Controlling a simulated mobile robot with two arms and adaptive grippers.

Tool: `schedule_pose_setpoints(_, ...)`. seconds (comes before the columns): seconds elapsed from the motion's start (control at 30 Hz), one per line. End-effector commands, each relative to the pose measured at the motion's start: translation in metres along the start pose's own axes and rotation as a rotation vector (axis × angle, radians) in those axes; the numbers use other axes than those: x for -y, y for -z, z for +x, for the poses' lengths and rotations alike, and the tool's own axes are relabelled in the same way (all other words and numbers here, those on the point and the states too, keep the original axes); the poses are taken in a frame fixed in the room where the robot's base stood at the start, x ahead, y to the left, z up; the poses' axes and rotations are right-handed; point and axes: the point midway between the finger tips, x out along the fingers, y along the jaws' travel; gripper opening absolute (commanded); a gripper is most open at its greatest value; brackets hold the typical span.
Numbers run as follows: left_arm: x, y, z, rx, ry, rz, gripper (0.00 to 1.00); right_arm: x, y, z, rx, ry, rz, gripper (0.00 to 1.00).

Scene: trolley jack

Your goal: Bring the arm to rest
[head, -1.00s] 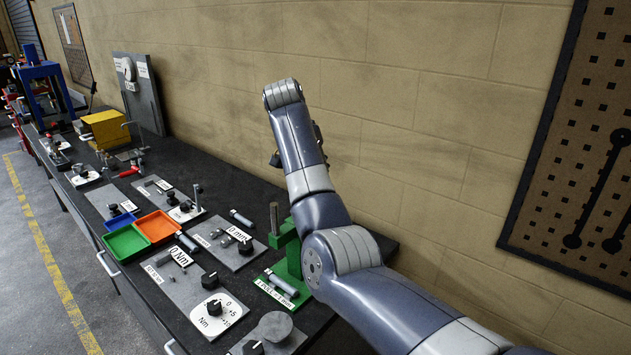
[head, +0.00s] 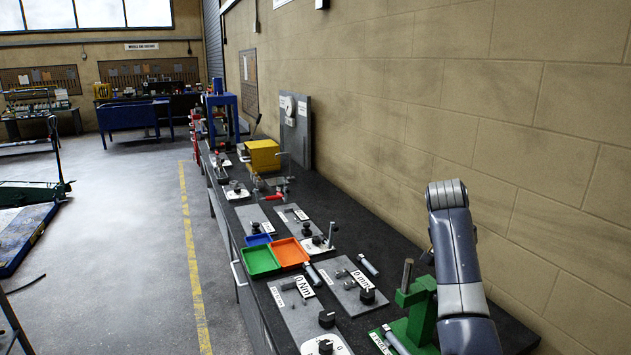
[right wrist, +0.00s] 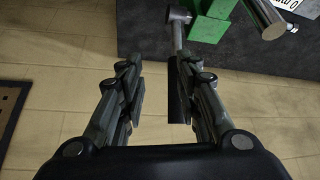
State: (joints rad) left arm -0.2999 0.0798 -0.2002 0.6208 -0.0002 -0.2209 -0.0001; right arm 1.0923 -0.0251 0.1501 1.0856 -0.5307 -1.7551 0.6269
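My right arm (head: 466,275) rises from the lower right of the head view, its upper end bent over near the wall. My right gripper is mostly hidden behind the arm there. Beyond the fingers are the wall and part of the green stand (right wrist: 208,22). My left gripper is in neither view.
The dark bench (head: 366,222) runs along the block wall. On it are a green tray (head: 260,261), an orange tray (head: 289,253), grey plates with knobs, a yellow block (head: 262,156) and a blue press (head: 224,100). Open floor (head: 150,235) lies left, with a yellow line.

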Motion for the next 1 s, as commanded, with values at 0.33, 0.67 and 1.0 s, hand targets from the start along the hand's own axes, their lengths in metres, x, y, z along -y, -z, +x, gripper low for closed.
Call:
schedule_pose_setpoints(0.33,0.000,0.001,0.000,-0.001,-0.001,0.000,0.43,-0.061,-0.117,0.097,0.013,0.022,-0.246,0.31)
schedule_pose_setpoints(0.67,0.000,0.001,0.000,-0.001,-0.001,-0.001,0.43,-0.137,-0.254,0.126,0.046,0.106,-0.548,0.31)
schedule_pose_setpoints(1.0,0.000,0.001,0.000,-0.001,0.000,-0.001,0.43,-0.211,-0.378,0.088,0.113,0.254,-0.831,0.31)
